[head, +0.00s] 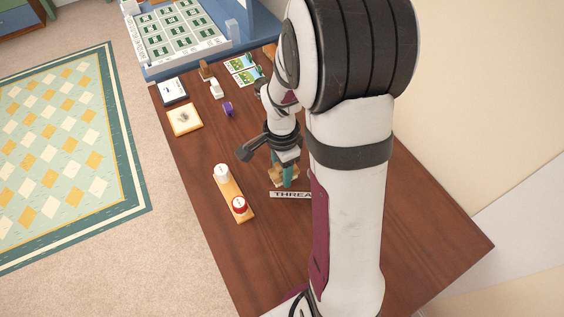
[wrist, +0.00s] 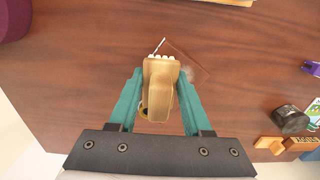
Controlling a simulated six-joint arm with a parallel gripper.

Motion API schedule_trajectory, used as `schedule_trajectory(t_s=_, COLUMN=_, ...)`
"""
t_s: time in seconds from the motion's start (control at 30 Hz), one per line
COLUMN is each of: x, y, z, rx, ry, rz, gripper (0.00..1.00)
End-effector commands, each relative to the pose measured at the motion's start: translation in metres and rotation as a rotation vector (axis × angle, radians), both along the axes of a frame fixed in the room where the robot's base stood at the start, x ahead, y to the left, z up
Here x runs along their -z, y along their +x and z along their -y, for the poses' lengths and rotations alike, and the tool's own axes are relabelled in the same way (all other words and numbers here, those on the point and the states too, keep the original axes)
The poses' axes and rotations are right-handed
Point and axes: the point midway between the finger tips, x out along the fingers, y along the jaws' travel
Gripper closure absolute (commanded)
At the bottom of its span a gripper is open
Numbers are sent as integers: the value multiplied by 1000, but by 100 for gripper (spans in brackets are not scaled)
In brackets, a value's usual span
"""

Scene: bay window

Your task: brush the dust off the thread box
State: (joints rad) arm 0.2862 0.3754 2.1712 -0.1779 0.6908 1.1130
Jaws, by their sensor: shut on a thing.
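My gripper (wrist: 160,95) has its teal fingers closed on a wooden brush (wrist: 161,72) with a row of white bristle tufts at its far end. In the head view my gripper (head: 287,178) is low over the table, partly behind my arm. A flat, square brown shape, which looks like the thread box (wrist: 203,76), lies under and just beyond the brush in the wrist view. A pale dusty patch shows on it, right of the bristles. I cannot tell whether the bristles touch it. In the head view a label reading "THREA" (head: 290,195) is cut off by my arm.
An orange holder (head: 230,188) with a white-topped and a red-topped round piece stands left of my gripper. A purple item (head: 228,109), a framed piece (head: 185,119) and picture cards (head: 243,70) lie farther back. The wooden table (head: 430,235) is clear at right.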

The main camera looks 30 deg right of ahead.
Motion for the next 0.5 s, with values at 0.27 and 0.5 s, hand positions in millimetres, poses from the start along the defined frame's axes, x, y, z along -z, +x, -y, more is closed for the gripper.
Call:
schedule_trajectory(t_s=0.27, x=31, y=-1, z=0, rx=0, ry=1, rz=-5, gripper=96)
schedule_trajectory(t_s=0.5, x=33, y=19, z=11, rx=-1, ry=-1, rz=2, gripper=100)
